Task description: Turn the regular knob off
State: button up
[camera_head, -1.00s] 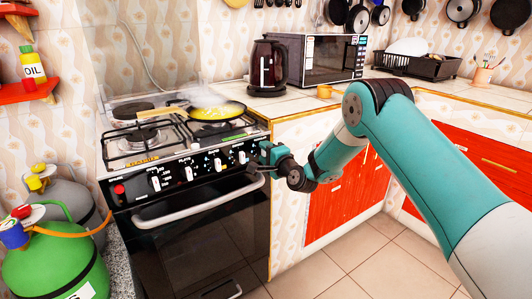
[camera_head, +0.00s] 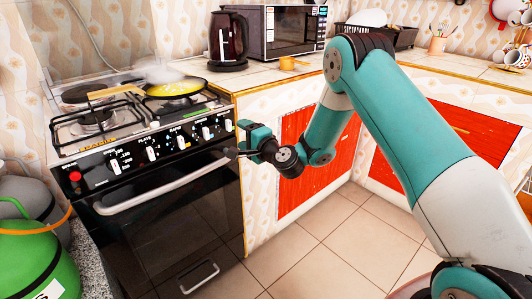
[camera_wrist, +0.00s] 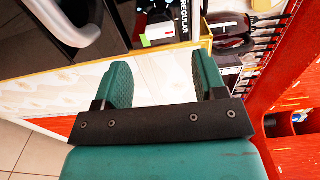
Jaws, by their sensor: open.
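The stove's front panel (camera_head: 130,165) carries a row of white knobs. The rightmost knob (camera_head: 228,125) is close to my gripper (camera_head: 240,141), which is at the panel's right end. In the wrist view, the printed word REGULAR shows on the dark panel beside a white knob (camera_wrist: 158,34) with a green mark. My gripper (camera_wrist: 163,72) is open and empty, its two fingers apart. The knob lies beyond the fingertips, not between them. Which head-view knob is the regular one is too small to read.
The oven handle (camera_head: 160,192) juts out below the panel. A dark kettle (camera_head: 228,40) and a microwave (camera_head: 285,30) stand on the counter. Tiled floor (camera_head: 310,255) is open in front.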

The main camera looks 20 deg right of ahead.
jog(key=b+v, duration=0.8)
jog(key=v, duration=0.2)
jog(key=shift+b, duration=0.3)
jog(key=shift+s, duration=0.1)
